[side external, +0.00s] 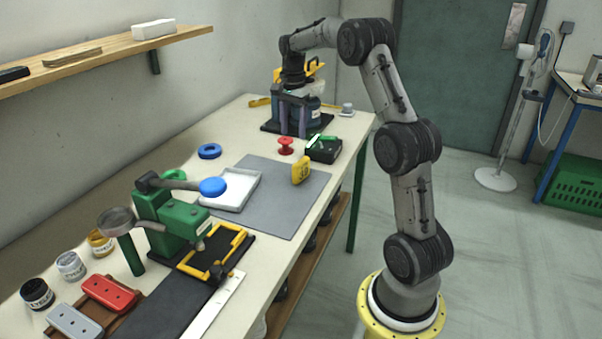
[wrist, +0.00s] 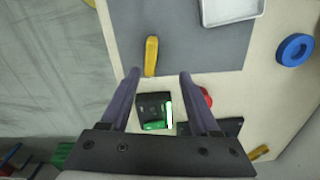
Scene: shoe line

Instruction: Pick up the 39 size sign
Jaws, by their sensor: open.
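The yellow sign (side external: 301,171) stands upright on the grey mat, near the mat's right edge. It has a dark marking on its face, too small to read surely. In the wrist view the sign (wrist: 151,56) appears edge-on as a narrow yellow strip, just beyond and between my fingertips. My gripper (side external: 291,127) is over the far end of the table, beyond the sign and apart from it. Its two purple-grey fingers (wrist: 158,75) are spread with nothing between the tips.
A black and green box (side external: 323,150) and a red spool (side external: 285,146) stand between my gripper and the sign. A white tray (side external: 259,176), a blue ring (side external: 209,151) and a green press (side external: 160,212) are to the left. Bare mat (side external: 279,218) lies in front of the sign.

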